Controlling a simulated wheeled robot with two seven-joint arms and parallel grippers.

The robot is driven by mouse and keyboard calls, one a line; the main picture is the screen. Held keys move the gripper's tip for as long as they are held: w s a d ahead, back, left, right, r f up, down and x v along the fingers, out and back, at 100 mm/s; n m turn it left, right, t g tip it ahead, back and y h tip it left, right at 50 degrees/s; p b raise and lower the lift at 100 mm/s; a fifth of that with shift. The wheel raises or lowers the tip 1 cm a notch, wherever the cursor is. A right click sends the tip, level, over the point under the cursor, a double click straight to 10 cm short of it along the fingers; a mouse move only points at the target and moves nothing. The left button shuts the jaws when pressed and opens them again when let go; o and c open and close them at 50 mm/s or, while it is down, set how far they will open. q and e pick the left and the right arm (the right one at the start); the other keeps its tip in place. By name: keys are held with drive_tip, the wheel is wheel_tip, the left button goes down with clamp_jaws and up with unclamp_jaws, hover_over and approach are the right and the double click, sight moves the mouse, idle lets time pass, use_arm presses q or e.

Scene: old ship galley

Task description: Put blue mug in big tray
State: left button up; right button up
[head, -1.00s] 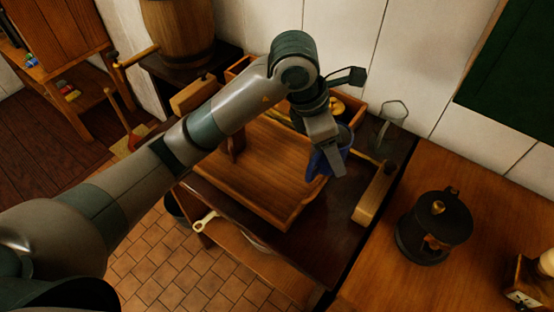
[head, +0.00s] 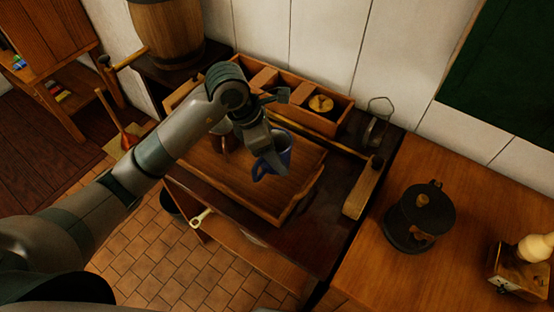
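In the head view the blue mug (head: 264,166) hangs over the right part of the big wooden tray (head: 222,182). My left gripper (head: 272,155) comes in from the left and is shut on the mug, seen from above. The mug looks tilted, and I cannot tell whether it touches the tray floor. A dark brown mug-like object (head: 229,141) stands in the tray, partly hidden behind my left arm. My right gripper is not in view.
A divided wooden box (head: 322,118) stands behind the tray, with a glass-like lantern (head: 375,128) to its right. A wooden block (head: 362,193) lies right of the tray. The tray's front is bare.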

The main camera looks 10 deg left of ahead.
use_arm(q)
drive_tip(key=shift+f+p, duration=0.85)
drive_tip(key=shift+f, duration=1.15)
drive_tip(key=shift+f, duration=0.2)
drive_tip(key=o, duration=1.2)
drive_tip(key=shift+r, duration=0.1)
drive_tip(key=shift+c, duration=0.2)
drive_tip(key=shift+r, duration=0.15)
